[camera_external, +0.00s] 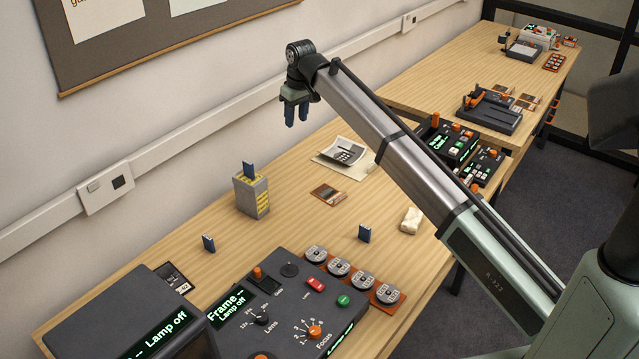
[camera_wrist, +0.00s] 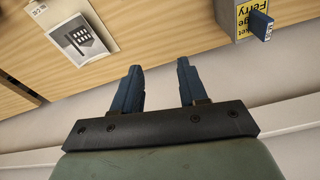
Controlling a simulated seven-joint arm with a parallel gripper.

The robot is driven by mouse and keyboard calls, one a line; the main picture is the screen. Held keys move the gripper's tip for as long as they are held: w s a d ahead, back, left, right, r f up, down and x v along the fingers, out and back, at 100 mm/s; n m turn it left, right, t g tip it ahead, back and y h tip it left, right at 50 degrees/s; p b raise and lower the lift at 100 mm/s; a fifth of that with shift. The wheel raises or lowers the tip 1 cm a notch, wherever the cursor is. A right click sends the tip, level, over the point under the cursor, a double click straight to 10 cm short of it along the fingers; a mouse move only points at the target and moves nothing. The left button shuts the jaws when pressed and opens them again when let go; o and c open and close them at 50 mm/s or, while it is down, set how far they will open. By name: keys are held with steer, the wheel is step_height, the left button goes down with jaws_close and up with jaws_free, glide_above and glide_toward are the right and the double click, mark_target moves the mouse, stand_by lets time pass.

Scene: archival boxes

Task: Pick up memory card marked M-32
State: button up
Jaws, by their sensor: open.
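Several small dark blue cards show in the external view. One blue card (camera_external: 249,170) stands in the top of a grey holder (camera_external: 252,196) with yellow labels. Another blue card (camera_external: 209,243) stands on the desk at the left, and a third blue card (camera_external: 364,233) stands behind the console. Their markings are too small to read, so I cannot tell which is M-32. My gripper (camera_external: 296,115) is open and empty, raised above the back of the desk. In the wrist view the gripper (camera_wrist: 162,70) fingers are apart, with the holder (camera_wrist: 226,18) and its card (camera_wrist: 261,25) at upper right.
A grey console (camera_external: 285,290) with knobs and several round reels fills the front of the desk (camera_external: 300,225). A printed sheet (camera_external: 344,152), a small photo card (camera_external: 327,194) and a white cloth-like lump (camera_external: 411,219) lie behind it. The wall runs close behind.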

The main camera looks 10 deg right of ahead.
steer(key=w+d+f+m, duration=0.1)
steer(key=w+d+f, duration=0.1)
steer(key=d, duration=0.7)
steer(key=w+d+f+m, duration=0.2)
steer(key=w+d, duration=0.1)
steer(key=d, duration=0.6)
steer(key=w+d+f+m, duration=0.1)
steer(key=w+d+f, duration=0.1)
steer(key=d, duration=0.8)
steer(key=s+d+f, duration=0.1)
steer(key=d+f, duration=0.1)
steer(key=d, duration=0.5)
steer(key=s+d+f, duration=0.1)
steer(key=d+f, duration=0.1)
steer(key=d, duration=0.6)
steer(key=a+f+n, duration=0.1)
steer(key=f+n, duration=0.1)
steer(key=w+a+f+n+t+y, duration=0.1)
steer(key=a+f+n, duration=0.1)
steer(key=f, duration=0.1)
steer(key=w+a+f+n+y, duration=0.1)
steer(key=a+f+n, duration=0.1)
steer(key=f, duration=0.1)
steer(key=shift+a+f+n+t, duration=0.2)
steer(key=shift+n+t, duration=0.1)
steer(key=shift+n, duration=0.1)
steer(key=shift+x, duration=2.65)
steer(key=shift+w+a+r, duration=0.1)
steer(key=shift+w, duration=0.05)
